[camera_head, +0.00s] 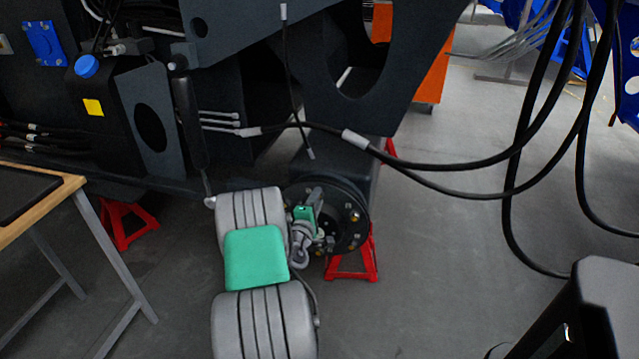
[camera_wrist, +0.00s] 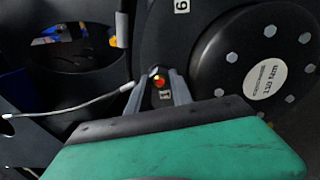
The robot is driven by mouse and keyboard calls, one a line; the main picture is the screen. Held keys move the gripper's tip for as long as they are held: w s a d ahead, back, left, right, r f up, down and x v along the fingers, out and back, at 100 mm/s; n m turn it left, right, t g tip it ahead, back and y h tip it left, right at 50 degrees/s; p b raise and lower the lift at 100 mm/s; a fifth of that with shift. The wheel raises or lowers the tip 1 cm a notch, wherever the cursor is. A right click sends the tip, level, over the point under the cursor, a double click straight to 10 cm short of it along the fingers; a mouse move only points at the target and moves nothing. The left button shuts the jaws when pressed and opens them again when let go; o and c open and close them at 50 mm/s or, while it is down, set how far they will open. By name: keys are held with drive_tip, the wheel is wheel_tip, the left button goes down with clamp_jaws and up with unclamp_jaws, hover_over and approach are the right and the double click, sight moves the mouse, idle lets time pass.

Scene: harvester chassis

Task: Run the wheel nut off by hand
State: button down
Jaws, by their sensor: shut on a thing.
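The black wheel hub (camera_head: 346,200) is at the middle of the head view, with brass-coloured nuts such as one nut (camera_head: 355,217) on its face. In the wrist view the hub (camera_wrist: 180,42) fills the upper right, with a round black cap ringed by pale bolts. My gripper (camera_wrist: 161,78) reaches the hub face and its two grey fingers are shut on a wheel nut (camera_wrist: 159,82), seen as a small red and yellow spot between the tips. A plate marked 1 sits just below the nut. In the head view my own wrist hides the fingertips.
A red stand (camera_head: 352,262) is under the hub and another red stand (camera_head: 127,224) is to the left. Black hoses (camera_head: 450,165) loop across the right. A wood-edged table (camera_head: 60,195) is at left. A black stool (camera_head: 590,300) stands at lower right. Grey floor between is clear.

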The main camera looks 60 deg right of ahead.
drive_tip(key=n+p, duration=0.2)
drive_tip(key=n, duration=0.3)
drive_tip(key=shift+a+r+p, duration=0.1)
drive_tip(key=shift+r+p, duration=0.15)
drive_tip(key=shift+p, duration=0.15)
drive_tip(key=n+p, duration=0.1)
drive_tip(key=n, duration=0.2)
drive_tip(key=n+p, duration=0.2)
drive_tip(key=n, duration=0.2)
drive_tip(key=shift+f, duration=0.2)
drive_tip(key=shift+s+f+n, duration=0.1)
drive_tip(key=shift+f+n, duration=0.15)
drive_tip(key=shift+n, duration=0.25)
drive_tip(key=c, duration=1.1)
unclamp_jaws()
drive_tip(key=shift+r, duration=0.15)
drive_tip(key=shift+c, duration=0.9)
drive_tip(key=shift+a, duration=0.15)
drive_tip(key=shift+s+a+b, duration=0.1)
drive_tip(key=shift+a+b, duration=0.35)
drive_tip(key=shift+a, duration=0.5)
